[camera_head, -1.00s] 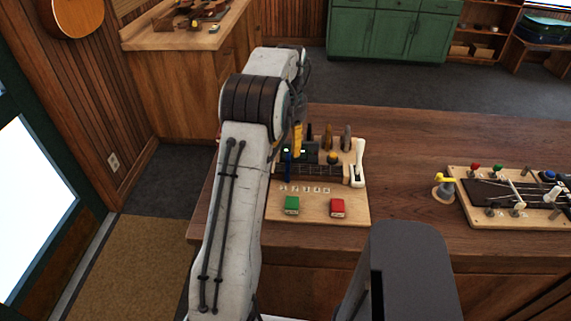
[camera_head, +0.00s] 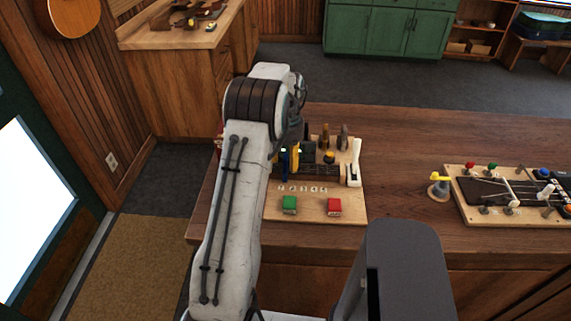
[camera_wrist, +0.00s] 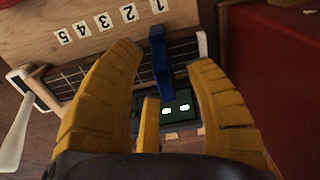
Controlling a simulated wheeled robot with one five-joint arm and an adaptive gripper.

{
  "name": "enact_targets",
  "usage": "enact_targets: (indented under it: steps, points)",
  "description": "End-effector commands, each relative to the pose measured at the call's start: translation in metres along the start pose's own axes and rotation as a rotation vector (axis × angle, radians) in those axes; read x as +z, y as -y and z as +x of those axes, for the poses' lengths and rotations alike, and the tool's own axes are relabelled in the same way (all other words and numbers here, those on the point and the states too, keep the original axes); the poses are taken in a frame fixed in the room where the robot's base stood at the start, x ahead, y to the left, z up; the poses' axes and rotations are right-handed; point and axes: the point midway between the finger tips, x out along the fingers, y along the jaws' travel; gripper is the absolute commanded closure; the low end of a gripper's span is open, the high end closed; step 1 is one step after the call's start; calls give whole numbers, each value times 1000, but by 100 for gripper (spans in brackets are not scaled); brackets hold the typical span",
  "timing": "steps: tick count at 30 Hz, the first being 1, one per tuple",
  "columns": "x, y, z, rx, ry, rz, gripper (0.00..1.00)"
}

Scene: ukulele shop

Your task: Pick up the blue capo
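The blue capo (camera_wrist: 160,62) stands on the fretted neck of the board in the wrist view, near the number 1 tile. It also shows in the head view (camera_head: 284,163), just left of my yellow fingers. My gripper (camera_wrist: 165,54) is open, with one yellow finger left of the capo and one to its right. A third finger shows lower in the middle. The capo lies between the outer fingers in the picture, with visible gaps on both sides. My gripper (camera_head: 294,158) is partly hidden by my arm in the head view.
A dark box with lit windows (camera_wrist: 178,117) is close below the capo. A white lever (camera_head: 356,162) stands at the board's right end. A red object (camera_wrist: 285,85) is beside my right finger. The table's middle is clear.

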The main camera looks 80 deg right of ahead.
Motion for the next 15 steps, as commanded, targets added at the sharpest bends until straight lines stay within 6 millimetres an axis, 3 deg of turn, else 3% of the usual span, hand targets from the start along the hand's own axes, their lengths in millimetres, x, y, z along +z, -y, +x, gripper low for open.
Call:
enact_targets:
  steps: [15]
  points:
    - [0,0,0,0,0,0,99]
